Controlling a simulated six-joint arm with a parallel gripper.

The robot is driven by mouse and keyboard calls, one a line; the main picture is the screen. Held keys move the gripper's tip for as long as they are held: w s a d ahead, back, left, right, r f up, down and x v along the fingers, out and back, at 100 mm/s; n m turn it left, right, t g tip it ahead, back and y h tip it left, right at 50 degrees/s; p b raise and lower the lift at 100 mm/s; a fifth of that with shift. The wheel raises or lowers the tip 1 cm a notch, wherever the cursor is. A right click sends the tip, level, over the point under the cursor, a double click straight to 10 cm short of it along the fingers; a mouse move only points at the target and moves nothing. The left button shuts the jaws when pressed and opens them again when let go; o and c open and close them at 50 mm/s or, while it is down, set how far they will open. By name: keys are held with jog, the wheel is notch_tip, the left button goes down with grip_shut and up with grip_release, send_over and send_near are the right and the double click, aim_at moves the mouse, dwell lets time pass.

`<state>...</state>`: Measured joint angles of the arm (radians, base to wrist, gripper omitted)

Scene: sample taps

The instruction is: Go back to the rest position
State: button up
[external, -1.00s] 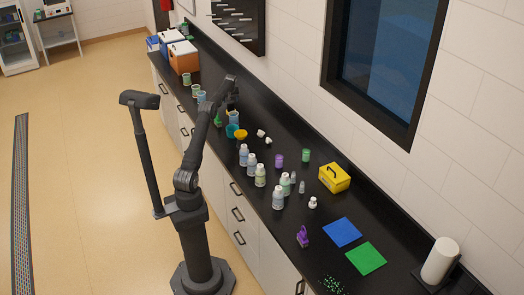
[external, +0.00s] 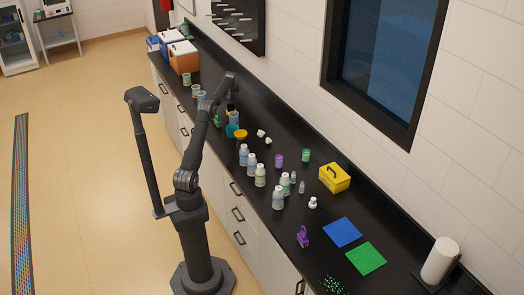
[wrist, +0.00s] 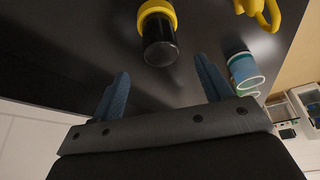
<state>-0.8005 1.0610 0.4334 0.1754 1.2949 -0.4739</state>
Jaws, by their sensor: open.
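My gripper (wrist: 161,67) is open in the wrist view, its two blue fingers spread with nothing between them. Beyond the fingertips is a black cylinder with a yellow collar (wrist: 157,16), apart from the fingers. In the external view my gripper (external: 231,98) is over the far part of the black counter, above a blue bottle (external: 233,118). Its fingers are too small to make out there.
A yellow funnel-like piece (external: 241,134) and several bottles (external: 251,161) stand along the counter towards me. Blue-green cups (wrist: 243,70) are right of the fingers in the wrist view. A yellow box (external: 335,178) is farther right. Coolers (external: 183,57) stand at the far end.

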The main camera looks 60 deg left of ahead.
aim_at(230, 102)
jog(key=x, duration=1)
jog(key=shift+f, duration=0.1)
notch_tip(230, 102, up, 2)
jog(key=shift+d+r, duration=0.1)
jog(key=shift+r, duration=0.65)
